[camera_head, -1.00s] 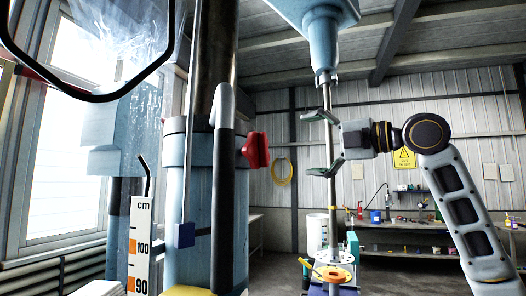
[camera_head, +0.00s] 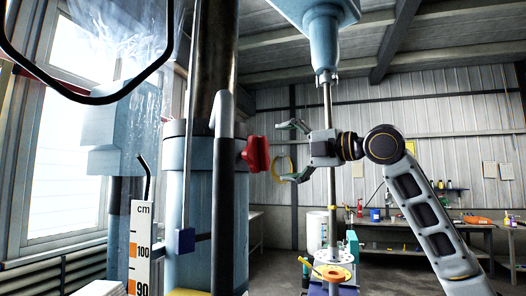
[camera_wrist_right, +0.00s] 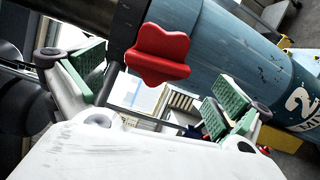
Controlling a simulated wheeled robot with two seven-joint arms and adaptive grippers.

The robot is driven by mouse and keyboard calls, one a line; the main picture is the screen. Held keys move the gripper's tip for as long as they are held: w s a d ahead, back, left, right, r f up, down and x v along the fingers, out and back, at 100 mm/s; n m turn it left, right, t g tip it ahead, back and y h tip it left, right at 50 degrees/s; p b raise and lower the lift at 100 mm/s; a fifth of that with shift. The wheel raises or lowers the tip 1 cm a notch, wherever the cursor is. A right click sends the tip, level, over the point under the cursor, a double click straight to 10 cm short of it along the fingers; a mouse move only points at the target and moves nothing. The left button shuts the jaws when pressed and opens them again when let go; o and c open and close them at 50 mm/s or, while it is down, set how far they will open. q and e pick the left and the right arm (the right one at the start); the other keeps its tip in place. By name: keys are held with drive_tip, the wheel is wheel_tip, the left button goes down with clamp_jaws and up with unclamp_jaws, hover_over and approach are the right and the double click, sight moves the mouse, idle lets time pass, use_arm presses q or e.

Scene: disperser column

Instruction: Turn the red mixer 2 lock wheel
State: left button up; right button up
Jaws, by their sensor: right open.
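The red lock wheel (camera_head: 255,154) is a lobed knob on the right side of the blue mixer column (camera_head: 192,215). In the right wrist view the red wheel (camera_wrist_right: 159,54) lies ahead of the jaws, and part of a "2" shows on the blue column (camera_wrist_right: 240,65). My right gripper (camera_head: 283,152) is open and empty, its fingers pointing left at the wheel with a small gap between. Its green finger pads (camera_wrist_right: 150,92) stand on both sides below the wheel in the wrist view. My left gripper is not in view.
A dark vertical pipe (camera_head: 223,200) runs along the column beside the wheel. A thin mixer shaft (camera_head: 331,110) hangs behind my right gripper. A measuring scale (camera_head: 141,245) stands at left. A workbench (camera_head: 430,228) is at the back right.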

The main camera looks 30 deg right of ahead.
sight(263, 154)
drive_tip(key=p+x, duration=0.1)
drive_tip(key=x, duration=0.5)
drive_tip(key=shift+w, duration=0.1)
drive_tip(key=shift+w+a+p, duration=0.2)
drive_tip(key=shift+w+p, duration=0.15)
drive_tip(key=shift+w, duration=0.05)
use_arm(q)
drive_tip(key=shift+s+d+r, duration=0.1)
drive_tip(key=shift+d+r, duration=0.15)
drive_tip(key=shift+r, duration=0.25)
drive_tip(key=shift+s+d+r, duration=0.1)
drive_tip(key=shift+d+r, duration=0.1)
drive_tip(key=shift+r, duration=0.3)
use_arm(e)
drive_tip(key=shift+c, duration=0.3)
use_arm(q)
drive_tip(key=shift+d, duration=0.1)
use_arm(e)
drive_tip(key=c, duration=0.7)
